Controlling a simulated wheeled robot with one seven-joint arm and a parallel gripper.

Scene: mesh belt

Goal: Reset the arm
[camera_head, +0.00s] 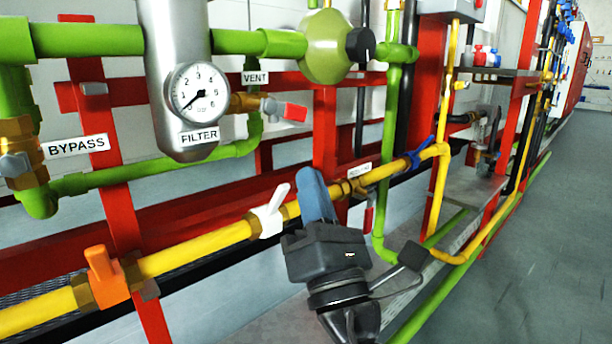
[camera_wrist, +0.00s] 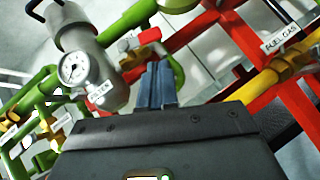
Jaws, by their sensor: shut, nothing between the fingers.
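My gripper (camera_head: 317,193) is in the lower middle of the head view, in front of the yellow pipe (camera_head: 195,254). Its blue-grey fingers point up and lie together with nothing between them. In the wrist view the fingers of my gripper (camera_wrist: 157,84) stand upright in the middle, above the dark gripper body. In the head view they hide a short part of the yellow pipe behind them; I cannot tell whether they touch it.
A white-handled valve (camera_head: 270,213) is just left of my gripper, and an orange-handled valve (camera_head: 106,276) is farther left. A grey filter (camera_head: 180,80) with a gauge (camera_head: 199,92) and a red-handled vent valve (camera_head: 290,111) are above. Open floor (camera_head: 540,230) lies to the right.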

